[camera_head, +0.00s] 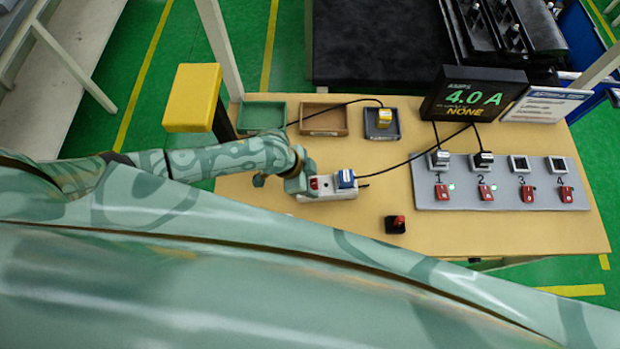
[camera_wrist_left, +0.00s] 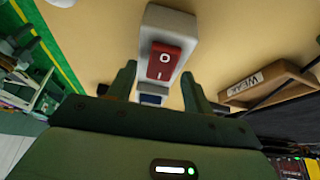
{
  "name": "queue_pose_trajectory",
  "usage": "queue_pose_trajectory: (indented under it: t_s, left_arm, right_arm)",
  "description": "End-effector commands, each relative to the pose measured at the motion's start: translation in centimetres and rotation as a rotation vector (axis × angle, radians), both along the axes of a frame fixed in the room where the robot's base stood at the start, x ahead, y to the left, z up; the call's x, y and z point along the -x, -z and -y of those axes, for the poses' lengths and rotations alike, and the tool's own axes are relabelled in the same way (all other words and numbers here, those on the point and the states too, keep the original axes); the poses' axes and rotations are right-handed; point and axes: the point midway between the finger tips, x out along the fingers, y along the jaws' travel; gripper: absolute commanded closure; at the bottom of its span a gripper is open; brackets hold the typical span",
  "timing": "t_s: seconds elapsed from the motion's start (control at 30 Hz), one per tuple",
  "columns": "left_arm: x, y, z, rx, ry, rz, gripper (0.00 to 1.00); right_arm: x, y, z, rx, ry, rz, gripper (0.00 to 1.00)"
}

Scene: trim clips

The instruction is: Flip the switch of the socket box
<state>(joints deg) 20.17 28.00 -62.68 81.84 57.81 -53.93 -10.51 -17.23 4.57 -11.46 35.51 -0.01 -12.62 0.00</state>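The white socket box (camera_head: 335,193) lies on the wooden table, with a red rocker switch (camera_head: 314,183) at its left end and a blue plug (camera_head: 346,179) at its right part. In the left wrist view the red switch (camera_wrist_left: 165,62), marked O and I, is seen close up on the box (camera_wrist_left: 172,22). I cannot tell which side of it is pressed. My left gripper (camera_head: 303,182) is at the left end of the box. Its two fingers (camera_wrist_left: 160,90) stand apart with nothing held, one on each side of the switch in the picture; contact is unclear. My right gripper is not in view.
A grey panel (camera_head: 440,200) with numbered sockets and red switches stands right. A display (camera_head: 470,95) reads 4.0 A, NONE. Trays (camera_head: 324,119) line the back. A black cable runs right from the box.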

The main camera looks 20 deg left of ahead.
Motion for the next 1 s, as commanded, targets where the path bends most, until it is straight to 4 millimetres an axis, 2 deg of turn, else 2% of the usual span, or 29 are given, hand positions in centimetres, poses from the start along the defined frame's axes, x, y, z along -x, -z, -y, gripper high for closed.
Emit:
queue_pose_trajectory:
  t_s: [0.17, 0.27, 0.37, 0.7, 0.83, 1.0]
  left_arm:
    - [0.0, -0.1, -0.1, 0.0, 0.0, 0.0, 0.49]
    - [0.1, -0.9, -0.4, -0.001, 0.0, 0.0, 0.49]
    - [0.4, -2.6, -1.1, -0.001, 0.0, 0.001, 0.49]
    - [1.8, -10.8, -4.7, -0.002, 0.003, 0.003, 0.49]
    - [2.2, -13.1, -5.7, -0.002, 0.002, 0.002, 0.49]
    - [2.5, -14.5, -6.3, -0.001, 0.001, 0.0, 0.49]
  right_arm:
    - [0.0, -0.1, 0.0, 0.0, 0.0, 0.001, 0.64]
    - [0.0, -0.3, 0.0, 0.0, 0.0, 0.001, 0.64]
    - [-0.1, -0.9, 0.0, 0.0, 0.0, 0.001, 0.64]
    - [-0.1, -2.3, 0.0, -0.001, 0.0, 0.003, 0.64]
    - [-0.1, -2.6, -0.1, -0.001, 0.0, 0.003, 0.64]
    - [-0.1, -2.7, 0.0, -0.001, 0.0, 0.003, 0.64]
